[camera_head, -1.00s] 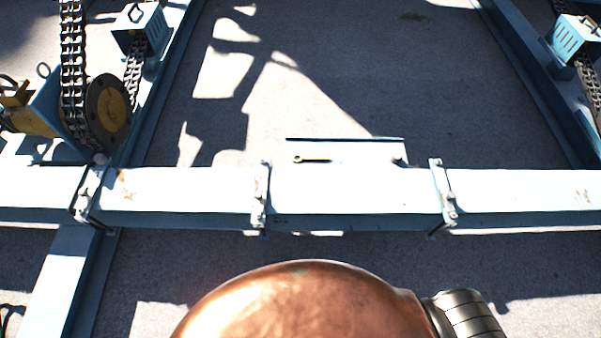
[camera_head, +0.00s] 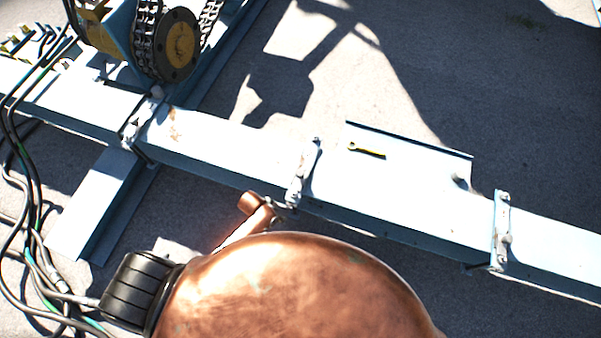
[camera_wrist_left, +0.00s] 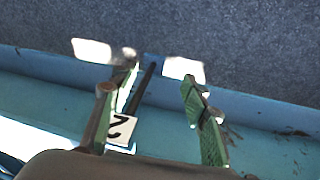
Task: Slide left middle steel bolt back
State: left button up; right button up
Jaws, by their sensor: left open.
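Bolted clamps cross the long pale-blue beam (camera_head: 400,215) in the head view. The middle clamp (camera_head: 303,172) carries small steel bolts, too small to tell apart. One of my copper arm links (camera_head: 248,203) reaches the beam's front edge just below this clamp. My left gripper cannot be made out there. In the left wrist view my left gripper (camera_wrist_left: 160,77) is open, its green fingers spread over the blue beam. A thin dark bar (camera_wrist_left: 145,88) lies between the fingers, beside a white label (camera_wrist_left: 121,130) marked 2. I cannot tell whether it is the bolt. My right gripper is not in view.
A yellow wrench (camera_head: 367,150) lies on a flat plate attached to the beam. A yellow chain wheel (camera_head: 180,45) and chain stand at the upper left. Several cables (camera_head: 25,195) hang at the left. Grey ground beyond the beam is mostly clear.

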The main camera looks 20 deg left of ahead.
pick_arm(q)
jog(key=w+d+r+m+b, duration=0.1)
jog(key=w+d+r, duration=0.15)
jog(key=r, duration=0.25)
jog(key=w+d+r, duration=0.1)
jog(key=d+r, duration=0.3)
notch_tip(320, 180, up, 8)
jog(key=m+g+y+b, duration=0.1)
jog(key=g+y, duration=0.1)
send_over(300, 173)
jog(key=shift+r, duration=0.15)
jog(key=shift+f, duration=0.2)
notch_tip(300, 173, down, 7)
jog(key=b, duration=0.3)
jog(key=shift+w+f, duration=0.1)
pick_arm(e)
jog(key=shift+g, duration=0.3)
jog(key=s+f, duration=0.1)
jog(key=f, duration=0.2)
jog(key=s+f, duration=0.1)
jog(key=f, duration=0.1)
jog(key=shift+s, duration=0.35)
pick_arm(q)
jog(key=shift+c, duration=0.4)
grip_shut()
